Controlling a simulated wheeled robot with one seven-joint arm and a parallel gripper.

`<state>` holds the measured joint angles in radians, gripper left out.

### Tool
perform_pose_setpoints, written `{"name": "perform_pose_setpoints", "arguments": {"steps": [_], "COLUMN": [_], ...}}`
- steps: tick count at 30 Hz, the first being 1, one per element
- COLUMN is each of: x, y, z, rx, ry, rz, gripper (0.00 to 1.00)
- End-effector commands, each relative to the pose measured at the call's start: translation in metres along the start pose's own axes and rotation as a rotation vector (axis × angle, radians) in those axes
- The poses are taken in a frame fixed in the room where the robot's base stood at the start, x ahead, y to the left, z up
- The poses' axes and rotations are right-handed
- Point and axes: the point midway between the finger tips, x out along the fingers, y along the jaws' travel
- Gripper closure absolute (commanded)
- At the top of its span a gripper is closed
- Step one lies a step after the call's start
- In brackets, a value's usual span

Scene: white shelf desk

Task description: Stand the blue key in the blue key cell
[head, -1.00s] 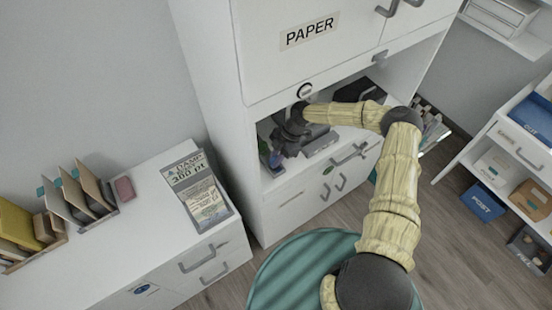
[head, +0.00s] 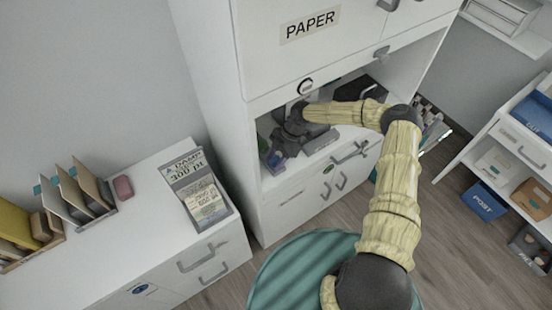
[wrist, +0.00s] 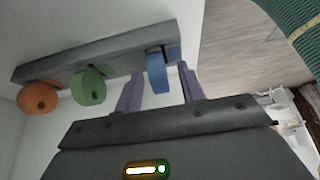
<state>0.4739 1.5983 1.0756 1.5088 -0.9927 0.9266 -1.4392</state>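In the wrist view the blue key (wrist: 157,76) stands upright at the blue cell (wrist: 174,54) of a grey key rack (wrist: 120,57). Its lower end seems to be in the cell, though the contact is hard to see. My gripper (wrist: 161,72) is open, with one purple-grey finger on each side of the blue key and a visible gap to both. A green key (wrist: 88,88) and an orange key (wrist: 39,99) stand farther left along the rack. In the head view my gripper (head: 287,134) is inside the cabinet's open shelf, and it hides the blue key.
The white cabinet (head: 300,60) labelled PAPER overhangs the shelf, and its side wall is close on the left. A grey tray (head: 320,141) and a dark box (head: 358,88) occupy the shelf to the right. A low white desk (head: 115,235) stands at the left.

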Motion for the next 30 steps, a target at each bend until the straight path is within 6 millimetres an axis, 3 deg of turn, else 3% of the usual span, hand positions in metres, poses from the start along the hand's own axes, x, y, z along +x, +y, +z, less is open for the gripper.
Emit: {"name": "perform_pose_setpoints", "arguments": {"steps": [11, 22, 30], "x": [-0.010, -0.063, -0.075], "y": [0.001, 0.001, 0.000], "z": [0.002, 0.002, 0.000], "rx": [-0.001, 0.001, 0.000], "ry": [-0.003, -0.003, 0.001], "rz": [0.002, 0.002, 0.000], "gripper": [0.61, 0.61, 0.61]}}
